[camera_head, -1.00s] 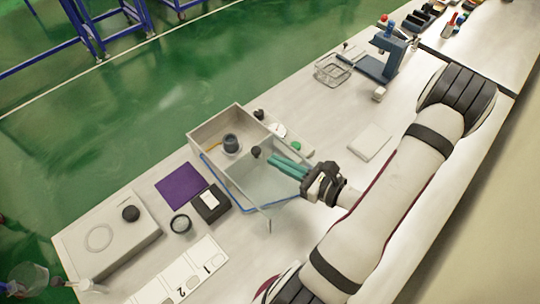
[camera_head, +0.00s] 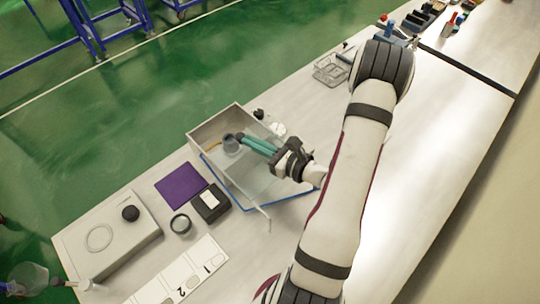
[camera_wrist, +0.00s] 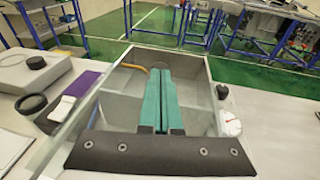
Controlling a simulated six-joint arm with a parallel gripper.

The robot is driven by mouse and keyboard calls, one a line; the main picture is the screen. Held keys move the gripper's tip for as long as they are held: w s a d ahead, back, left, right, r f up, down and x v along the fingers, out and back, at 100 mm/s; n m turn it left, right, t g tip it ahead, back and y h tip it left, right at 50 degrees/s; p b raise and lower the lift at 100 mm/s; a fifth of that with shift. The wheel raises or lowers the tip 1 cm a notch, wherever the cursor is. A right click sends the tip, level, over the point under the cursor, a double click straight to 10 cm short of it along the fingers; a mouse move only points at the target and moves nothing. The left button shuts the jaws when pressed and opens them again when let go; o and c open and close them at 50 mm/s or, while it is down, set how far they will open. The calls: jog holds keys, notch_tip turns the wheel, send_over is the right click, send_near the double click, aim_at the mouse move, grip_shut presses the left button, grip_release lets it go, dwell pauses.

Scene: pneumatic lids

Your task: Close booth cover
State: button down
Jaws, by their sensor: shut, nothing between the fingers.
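The booth (camera_head: 203,130) is a pale open-topped box near the middle of the bench. Its clear cover (camera_head: 243,195) with a blue edge lies tilted at the box's front side, partly hidden by my gripper. A dark round cup-shaped part (camera_head: 231,143) sits inside the booth. My gripper (camera_head: 245,140), with green fingers, is shut and empty, and reaches over the cover with its tips above the booth. In the wrist view the shut fingers (camera_wrist: 158,75) point into the booth (camera_wrist: 110,78). I cannot tell whether the fingers touch the cover.
A grey case (camera_head: 105,235) with a black knob stands further left. A white gauge (camera_wrist: 230,122) sits right of the booth. A wire basket (camera_head: 330,70) stands behind.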

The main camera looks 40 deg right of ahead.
jog(key=d+r+x, duration=0.1)
jog(key=r+x, duration=0.1)
jog(key=x, duration=0.9)
jog(key=shift+w+d, duration=0.35)
jog(key=shift+w, duration=0.2)
jog(key=v, duration=1.4)
jog(key=shift+s, duration=0.4)
jog(key=a+r+n+g+y, duration=0.3)
jog(key=a+n, duration=0.1)
jog(key=a, duration=0.3)
jog(key=s+a+r+n+g+y, duration=0.1)
jog(key=a+r+n+g+y, duration=0.15)
jog(key=a+n, duration=0.35)
jog(key=a+r+n+g+y, duration=0.2)
jog(key=a+n+g+y, duration=0.15)
jog(key=a, duration=0.45)
jog(key=s+a+n+g+h, duration=0.4)
jog(key=s+a+n+g, duration=0.4)
jog(key=s, duration=0.4)
jog(key=s+d+n+h, duration=0.1)
jog(key=n+h, duration=0.1)
jog(key=s+d+r+n+h, duration=0.1)
jog(key=n+h, duration=0.1)
jog(key=s+d+n+t+h, duration=0.1)
jog(key=s+d+n, duration=0.1)
jog(key=n, duration=0.1)
jog(key=shift+d+r+h, duration=0.1)
jog(key=shift+r+h, duration=0.05)
jog(key=shift+h, duration=0.25)
